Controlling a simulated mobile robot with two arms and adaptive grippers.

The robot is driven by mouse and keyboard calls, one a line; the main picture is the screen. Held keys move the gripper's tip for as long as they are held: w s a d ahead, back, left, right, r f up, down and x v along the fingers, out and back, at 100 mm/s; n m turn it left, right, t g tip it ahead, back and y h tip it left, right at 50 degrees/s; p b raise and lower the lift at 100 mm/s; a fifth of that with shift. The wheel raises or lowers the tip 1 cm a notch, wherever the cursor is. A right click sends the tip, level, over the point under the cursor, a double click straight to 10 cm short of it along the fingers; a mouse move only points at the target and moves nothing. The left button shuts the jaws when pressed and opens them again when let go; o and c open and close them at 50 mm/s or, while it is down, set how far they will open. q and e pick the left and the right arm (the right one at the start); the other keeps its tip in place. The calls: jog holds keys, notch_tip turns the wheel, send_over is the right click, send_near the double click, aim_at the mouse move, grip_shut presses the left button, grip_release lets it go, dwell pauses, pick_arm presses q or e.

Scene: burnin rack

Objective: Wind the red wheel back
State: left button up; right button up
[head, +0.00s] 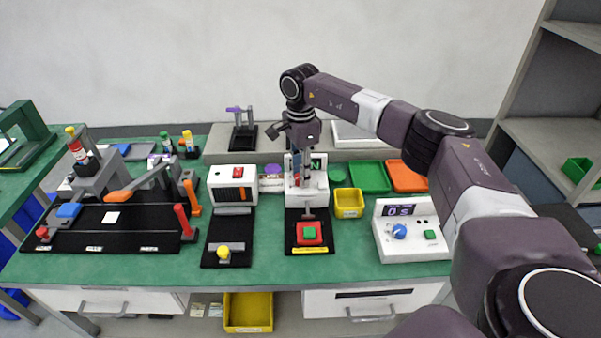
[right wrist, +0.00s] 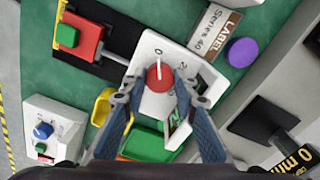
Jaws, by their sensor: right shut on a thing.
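The red wheel (right wrist: 160,76) is a round red knob on a white panel (right wrist: 198,48), seen in the right wrist view. A white pointer line runs from it toward the 0 mark, and a 2 mark stands to the right. My right gripper (right wrist: 158,84) has one finger on each side of the wheel and is shut on it. In the head view my right gripper (head: 301,164) reaches down over the white unit (head: 319,191), where the fingers largely hide the wheel. My left gripper is in neither view.
A black base with a red block and green button (head: 310,232) lies in front of the unit. A yellow bin (head: 349,203), green tray (head: 370,177) and orange tray (head: 406,177) stand to the right. A white timer box (head: 411,238) sits further right.

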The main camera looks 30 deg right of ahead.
jog(key=o, duration=1.1)
jog(key=shift+r, duration=0.1)
jog(key=shift+o, duration=0.3)
jog(key=shift+r, duration=4)
jog(key=shift+s+f, duration=0.1)
jog(key=shift+s, duration=0.05)
